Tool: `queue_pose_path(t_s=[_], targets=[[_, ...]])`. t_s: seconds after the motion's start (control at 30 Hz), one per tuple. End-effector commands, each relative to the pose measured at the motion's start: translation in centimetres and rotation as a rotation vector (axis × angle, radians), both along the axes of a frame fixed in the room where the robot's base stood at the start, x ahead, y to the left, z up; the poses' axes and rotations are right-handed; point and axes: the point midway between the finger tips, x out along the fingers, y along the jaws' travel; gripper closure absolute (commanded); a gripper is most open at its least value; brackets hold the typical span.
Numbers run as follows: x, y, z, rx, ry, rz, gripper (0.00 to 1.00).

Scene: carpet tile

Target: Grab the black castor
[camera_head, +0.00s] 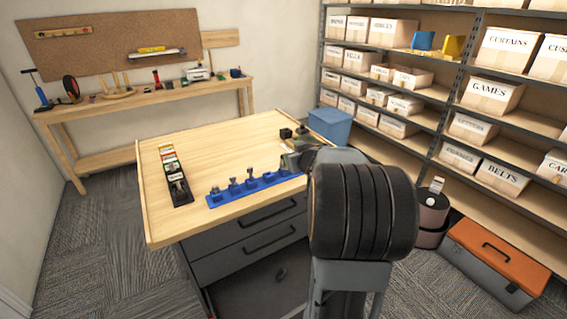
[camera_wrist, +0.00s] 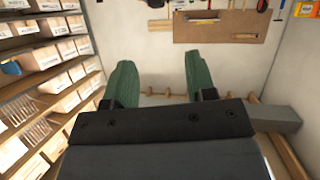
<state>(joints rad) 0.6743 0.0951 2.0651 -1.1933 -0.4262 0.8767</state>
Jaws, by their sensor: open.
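Several small castor-like pieces with grey tops stand in a row on a blue rack (camera_head: 224,201) at the front of the wooden workbench. A small black object (camera_head: 286,133), possibly the black castor, sits near the bench's back right corner; it is too small to tell for sure. My gripper (camera_head: 296,160) is over the bench's right side, near the rack's right end, and is partly hidden by my arm. In the wrist view my gripper (camera_wrist: 158,62) shows two green fingers apart, with nothing between them. No castor shows in that view.
A narrow black tray (camera_head: 180,194) with coloured labels lies on the workbench (camera_head: 215,145) at left. The bench middle is clear. A blue bin (camera_head: 330,124) stands beyond the right edge. Shelves of boxes (camera_head: 493,95) stand at right, with an orange-lidded toolbox (camera_head: 495,260) below.

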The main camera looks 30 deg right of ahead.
Motion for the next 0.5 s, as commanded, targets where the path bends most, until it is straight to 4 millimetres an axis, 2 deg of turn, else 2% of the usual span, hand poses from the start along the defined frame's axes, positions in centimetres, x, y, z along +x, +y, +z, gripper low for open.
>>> queue_pose_path(t_s=[0.03, 0.1, 0.27, 0.5], targets=[[0.0, -1.1, -0.6, 0.020, -0.005, 0.027, 0.49], [-0.1, -1.8, -1.3, 0.051, -0.011, 0.072, 0.49], [0.4, -2.5, -2.6, 0.096, -0.012, 0.134, 0.49], [4.3, -2.6, -4.3, 0.105, -0.011, 0.150, 0.49]])
